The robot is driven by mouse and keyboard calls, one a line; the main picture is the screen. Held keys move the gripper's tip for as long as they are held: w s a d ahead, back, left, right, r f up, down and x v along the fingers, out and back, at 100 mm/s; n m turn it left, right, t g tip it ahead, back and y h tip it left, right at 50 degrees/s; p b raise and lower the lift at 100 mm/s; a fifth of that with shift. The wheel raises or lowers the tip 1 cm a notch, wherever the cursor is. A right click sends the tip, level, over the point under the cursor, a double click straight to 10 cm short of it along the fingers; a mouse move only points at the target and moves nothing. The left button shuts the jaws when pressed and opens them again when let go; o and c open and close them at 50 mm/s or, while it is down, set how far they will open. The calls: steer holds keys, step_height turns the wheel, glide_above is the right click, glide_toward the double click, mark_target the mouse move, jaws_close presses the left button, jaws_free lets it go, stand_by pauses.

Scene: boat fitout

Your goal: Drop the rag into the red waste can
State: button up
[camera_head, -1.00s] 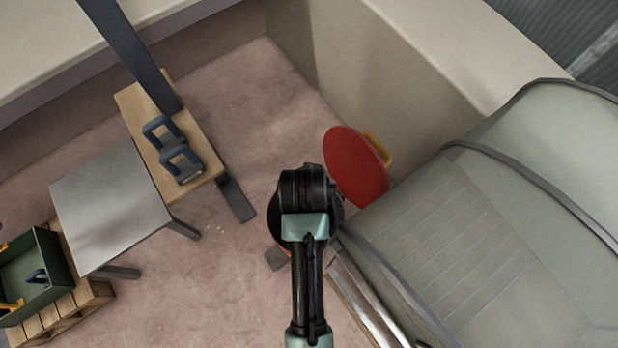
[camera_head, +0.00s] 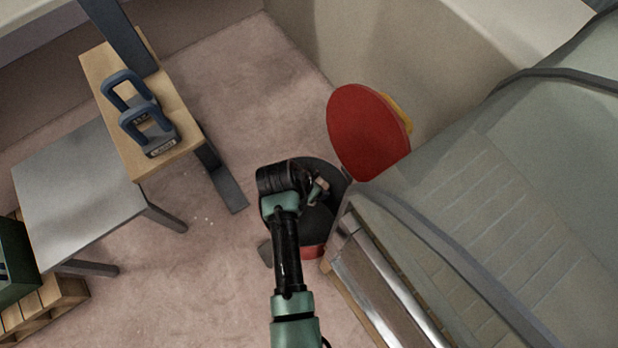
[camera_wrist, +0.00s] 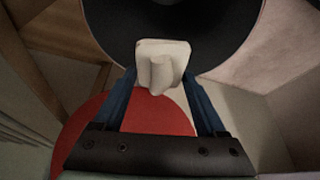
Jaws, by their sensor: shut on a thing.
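The waste can shows its dark round opening (camera_head: 322,222) and a strip of red wall (camera_head: 312,252) in the head view. Its red lid (camera_head: 366,128) stands open behind it. In the wrist view, the black opening (camera_wrist: 205,25) fills the top and the red lid (camera_wrist: 150,115) shows below. My gripper (camera_wrist: 162,80) has blue fingers shut on the pale rag (camera_wrist: 163,62), which appears over the near part of the opening. In the head view, my arm hides part of the can; the exact height of the rag above it is hard to tell.
A grey-green padded seat (camera_head: 490,220) with a metal-edged front stands close on the right of the can. Pinkish floor (camera_head: 240,110) is free between.

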step_height(320, 180, down, 5)
steer(key=b, duration=0.4)
steer(key=o, duration=1.3)
steer(key=shift+r, duration=0.1)
steer(key=p+v, duration=0.5)
steer(key=v, duration=0.7)
steer(key=shift+s+r, duration=0.1)
steer(key=shift+r, duration=0.3)
